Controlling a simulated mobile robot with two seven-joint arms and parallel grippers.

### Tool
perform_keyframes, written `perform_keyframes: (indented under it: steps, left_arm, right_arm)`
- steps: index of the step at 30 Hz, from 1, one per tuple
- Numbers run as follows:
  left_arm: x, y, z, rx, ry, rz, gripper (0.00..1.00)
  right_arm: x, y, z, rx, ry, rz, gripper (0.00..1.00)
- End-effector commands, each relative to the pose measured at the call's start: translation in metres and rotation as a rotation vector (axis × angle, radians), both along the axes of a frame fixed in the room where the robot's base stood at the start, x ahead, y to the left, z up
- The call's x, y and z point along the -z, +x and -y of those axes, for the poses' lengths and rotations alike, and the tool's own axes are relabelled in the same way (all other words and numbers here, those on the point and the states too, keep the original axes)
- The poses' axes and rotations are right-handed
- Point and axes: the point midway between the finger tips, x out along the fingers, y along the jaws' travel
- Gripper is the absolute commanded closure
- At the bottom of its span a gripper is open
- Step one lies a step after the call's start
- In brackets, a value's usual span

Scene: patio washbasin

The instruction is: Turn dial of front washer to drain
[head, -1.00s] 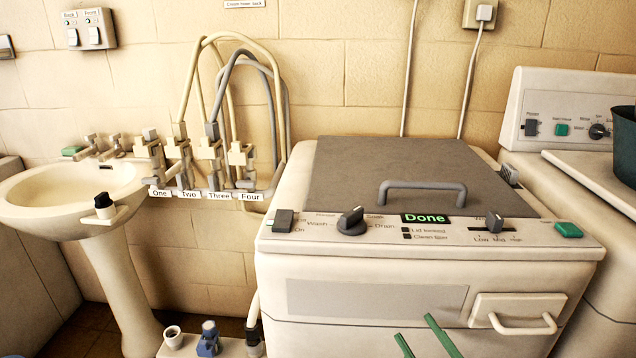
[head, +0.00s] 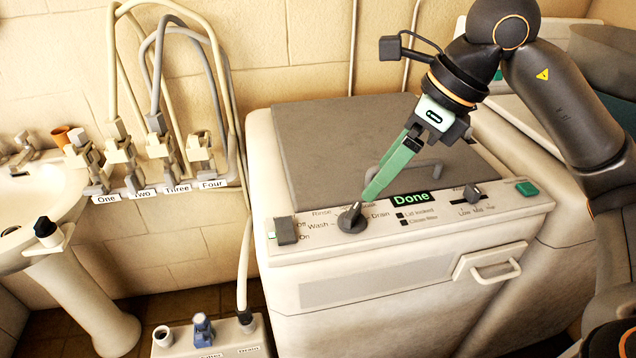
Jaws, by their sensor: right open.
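The front washer (head: 420,262) is a white top-loader with a grey lid (head: 310,135) that is closed. Its dark round dial (head: 350,219) sits on the front panel, ringed by the labels Rinse, Wash, Soak and Drain. The display (head: 410,198) reads "Done" in green. My right gripper (head: 368,196), with green fingers, reaches down from the upper right. Its fingertips are just above and behind the dial, very close to it; I cannot tell whether they touch. The fingers overlap in this view and partly cover the label behind the dial. My left gripper is not in view.
An on/off switch (head: 286,231) is left of the dial, and a slider (head: 472,193) and green button (head: 527,188) are right. The lid handle (head: 425,168) is behind my gripper. Numbered taps with hoses (head: 120,153) and a basin (head: 40,205) stand left.

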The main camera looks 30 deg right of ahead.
Motion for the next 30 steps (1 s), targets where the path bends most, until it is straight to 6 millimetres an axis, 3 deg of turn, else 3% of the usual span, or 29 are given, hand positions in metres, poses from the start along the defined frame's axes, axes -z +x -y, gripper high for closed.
perform_keyframes:
  steps: [3,7,21,30]
  left_arm:
    - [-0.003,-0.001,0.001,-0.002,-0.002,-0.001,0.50]
    - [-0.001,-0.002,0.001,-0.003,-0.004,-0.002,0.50]
    - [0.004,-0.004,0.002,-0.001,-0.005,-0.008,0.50]
    - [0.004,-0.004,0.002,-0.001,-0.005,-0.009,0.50]
  right_arm:
    - [-0.013,-0.001,0.021,0.053,-0.076,0.022,0.10]
    - [-0.005,0.001,0.024,0.063,-0.091,0.022,0.10]
    - [0.077,0.027,0.002,0.057,-0.086,0.019,0.10]
    - [0.101,0.037,-0.004,0.058,-0.085,0.023,0.10]
